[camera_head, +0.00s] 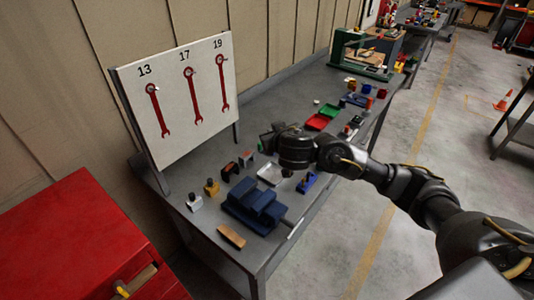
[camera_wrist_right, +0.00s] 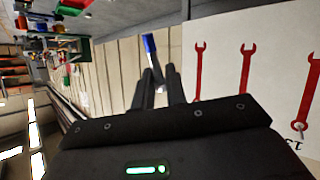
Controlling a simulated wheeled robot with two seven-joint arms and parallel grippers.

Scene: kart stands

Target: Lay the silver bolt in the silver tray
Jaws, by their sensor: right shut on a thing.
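The silver tray (camera_head: 270,174) lies on the bench, just below my right wrist in the head view. My right gripper (camera_head: 266,142) is above the bench in front of the wrench board, partly hidden by its own wrist. In the right wrist view its fingers (camera_wrist_right: 161,77) are shut on a slim thing with a blue end (camera_wrist_right: 149,46) and a pale silvery part between the fingers. I cannot tell whether this is the silver bolt, and no other bolt is clear to me. My left gripper is out of view.
A white board (camera_head: 180,95) with red wrenches stands behind. A blue vise (camera_head: 254,205), a white block (camera_head: 194,202) and a yellow block (camera_head: 212,187) stand nearby. Red (camera_head: 318,122) and green (camera_head: 330,110) trays lie further along. A red cabinet (camera_head: 75,235) is at lower left.

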